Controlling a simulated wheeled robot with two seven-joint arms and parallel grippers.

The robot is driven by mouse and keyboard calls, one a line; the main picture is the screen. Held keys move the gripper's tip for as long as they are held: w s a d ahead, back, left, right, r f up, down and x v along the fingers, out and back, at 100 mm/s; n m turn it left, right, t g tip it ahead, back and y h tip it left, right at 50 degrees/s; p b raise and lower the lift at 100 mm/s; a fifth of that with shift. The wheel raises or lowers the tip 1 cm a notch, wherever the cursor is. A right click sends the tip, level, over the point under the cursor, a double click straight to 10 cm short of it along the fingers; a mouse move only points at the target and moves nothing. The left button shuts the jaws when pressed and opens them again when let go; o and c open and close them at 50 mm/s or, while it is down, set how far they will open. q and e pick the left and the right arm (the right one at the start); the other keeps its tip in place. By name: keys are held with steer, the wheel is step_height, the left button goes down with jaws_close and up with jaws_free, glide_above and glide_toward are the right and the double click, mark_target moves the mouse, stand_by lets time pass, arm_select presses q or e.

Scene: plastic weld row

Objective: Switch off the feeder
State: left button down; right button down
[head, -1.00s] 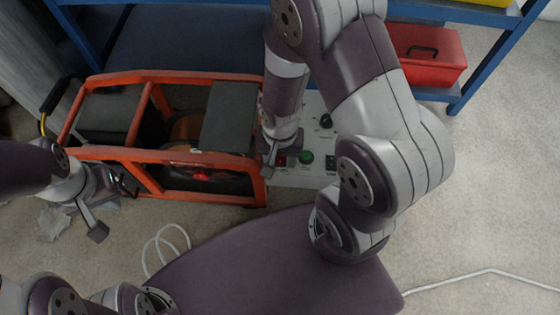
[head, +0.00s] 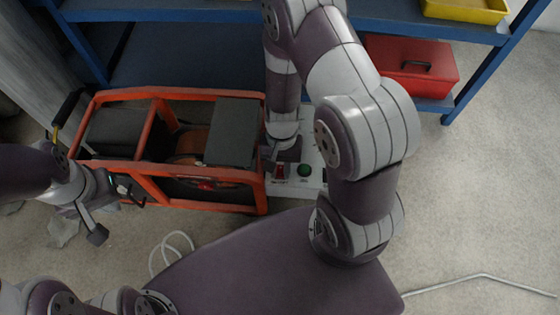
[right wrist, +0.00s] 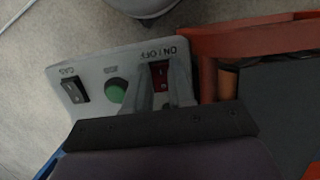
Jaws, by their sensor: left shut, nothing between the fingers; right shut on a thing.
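The feeder's pale control panel (head: 312,183) stands beside an orange frame. It carries a red ON/OFF rocker switch (right wrist: 159,74), a green button (right wrist: 116,91) and a black rocker switch (right wrist: 75,90).
The orange frame (head: 165,180) with dark blocks stands left of the panel. A blue shelf (head: 450,28) behind holds a red toolbox (head: 412,66) and a yellow bin (head: 466,10). A white cable (head: 168,250) lies on the floor. Free floor lies to the right.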

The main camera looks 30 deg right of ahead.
steer(key=c, duration=1)
jaws_free()
steer(key=shift+o, duration=0.2)
steer(key=p+v, duration=0.6)
steer(key=v, duration=0.6)
steer(key=shift+w+d+r+p, duration=0.15)
steer(key=shift+w+r+p, duration=0.05)
steer(key=shift+r+p, duration=0.2)
steer(key=shift+f, duration=0.1)
